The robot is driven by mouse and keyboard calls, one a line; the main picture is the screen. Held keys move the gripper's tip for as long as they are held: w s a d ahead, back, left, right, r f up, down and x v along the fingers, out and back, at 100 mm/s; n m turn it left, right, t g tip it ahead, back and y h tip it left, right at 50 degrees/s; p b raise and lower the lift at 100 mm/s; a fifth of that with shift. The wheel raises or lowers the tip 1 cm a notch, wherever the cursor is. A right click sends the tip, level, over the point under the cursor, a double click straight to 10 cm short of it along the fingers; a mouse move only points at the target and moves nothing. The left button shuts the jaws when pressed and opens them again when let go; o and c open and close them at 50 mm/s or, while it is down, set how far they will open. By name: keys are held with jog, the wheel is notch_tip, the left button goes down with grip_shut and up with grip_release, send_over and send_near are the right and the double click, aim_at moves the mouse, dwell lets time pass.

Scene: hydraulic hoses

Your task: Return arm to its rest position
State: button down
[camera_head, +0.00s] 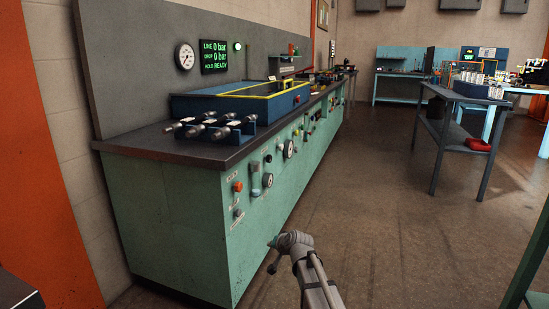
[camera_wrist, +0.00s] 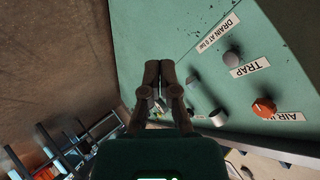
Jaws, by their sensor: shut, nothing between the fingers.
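My arm reaches up from the bottom of the head view, in front of the green test bench (camera_head: 165,220). The gripper's fingers do not show clearly there. In the wrist view my gripper (camera_wrist: 159,68) has its two dark fingers together, with nothing between them. The bench's green front panel (camera_wrist: 205,45) lies to the right of the fingers, with an orange knob (camera_wrist: 263,107) and grey knobs labelled TRAP and DRAIN. The fingers overlap the panel in that view; I cannot tell the gap.
Hose ends (camera_head: 212,128) lie in a blue rack on the bench top. The display (camera_head: 221,56) reads 0 bar and READY. A dark trolley (camera_head: 455,97) stands at the right, with a red object (camera_head: 478,144) on its lower shelf. The floor (camera_head: 385,215) between is clear.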

jog(key=s+d+n+g+h+p, duration=0.1)
jog(key=s+d+g+h+p, duration=0.15)
jog(key=s+d, duration=0.55)
jog(key=s+d+f+n+g+h+p, duration=0.1)
jog(key=s+d+g, duration=0.3)
jog(key=s, duration=0.8)
jog(key=s+d+n+g+h+p, duration=0.1)
jog(key=s+d+g+h+p, duration=0.15)
jog(key=s+d, duration=0.5)
notch_tip(320, 180, up, 37)
jog(key=s+a+p, duration=0.1)
jog(key=p, duration=3.6)
jog(key=shift+s+a, duration=0.15)
jog(key=shift+s, duration=0.2)
jog(key=shift+f, duration=0.2)
jog(key=w+a+f+m+t+y+b, duration=0.2)
jog(key=w+a+f+t+b, duration=0.2)
jog(key=w+a+f+b, duration=0.3)
jog(key=w+a+f+m+t+y+b, duration=0.2)
jog(key=w+a+f+t+b, duration=0.3)
jog(key=w+f+b, duration=0.9)
jog(key=w+a+f+m+t+y+b, duration=0.3)
jog(key=w+a+f+b, duration=0.6)
jog(key=w+b, duration=0.9)
jog(key=f+t+b, duration=0.1)
jog(key=b, duration=0.6)
jog(key=shift+a+f+t, duration=0.2)
jog(key=shift+a+t, duration=0.1)
jog(key=shift+a, duration=0.05)
